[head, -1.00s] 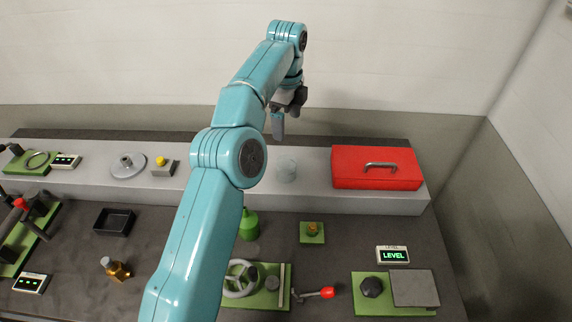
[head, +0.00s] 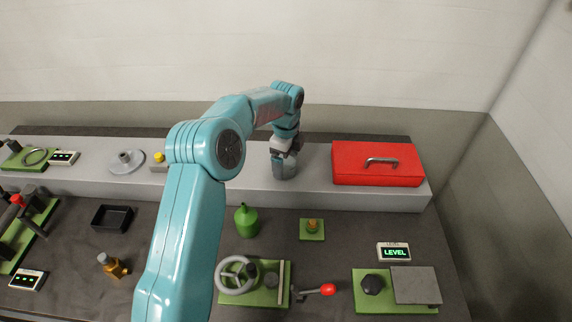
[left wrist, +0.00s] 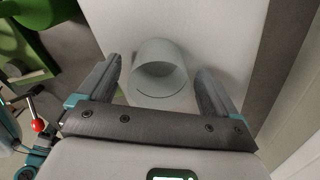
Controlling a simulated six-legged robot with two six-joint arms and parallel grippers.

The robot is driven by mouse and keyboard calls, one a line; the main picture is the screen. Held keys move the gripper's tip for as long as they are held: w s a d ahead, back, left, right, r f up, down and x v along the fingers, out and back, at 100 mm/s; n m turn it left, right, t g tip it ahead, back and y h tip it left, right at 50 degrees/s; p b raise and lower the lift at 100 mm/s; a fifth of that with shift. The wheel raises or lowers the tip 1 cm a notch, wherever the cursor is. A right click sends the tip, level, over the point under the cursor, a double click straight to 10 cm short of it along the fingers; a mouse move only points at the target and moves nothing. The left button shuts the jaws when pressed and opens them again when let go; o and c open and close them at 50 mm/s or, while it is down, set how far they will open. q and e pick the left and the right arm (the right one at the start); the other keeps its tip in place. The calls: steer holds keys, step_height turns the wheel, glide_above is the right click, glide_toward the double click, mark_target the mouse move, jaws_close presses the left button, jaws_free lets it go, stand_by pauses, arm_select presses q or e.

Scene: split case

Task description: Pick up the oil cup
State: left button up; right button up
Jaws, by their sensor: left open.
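The oil cup, a pale see-through cup, stands on the grey raised shelf (head: 225,176) and shows in the left wrist view (left wrist: 160,72). My left gripper (head: 284,168) is at the cup's place and points down, hiding most or all of it in the head view. In the left wrist view the two open fingers of my left gripper (left wrist: 158,66) lie on either side of the cup, with a gap visible on both sides. Nothing is gripped. My right gripper is not in view.
A red toolbox (head: 350,170) stands on the shelf right of my gripper. A grey disc (head: 126,162) and a yellow button box (head: 158,162) are to the left. A green bottle (head: 246,222) and a wheel on a green plate (head: 262,285) are on the lower bench.

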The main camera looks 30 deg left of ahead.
arm_select(q)
steer(key=shift+w+f, duration=0.1)
steer(key=shift+f, duration=0.4)
steer(key=shift+d, duration=0.1)
steer(key=shift+s, duration=0.25)
steer(key=shift+w, duration=0.2)
steer(key=c, duration=1.1)
steer(key=shift+s, duration=0.1)
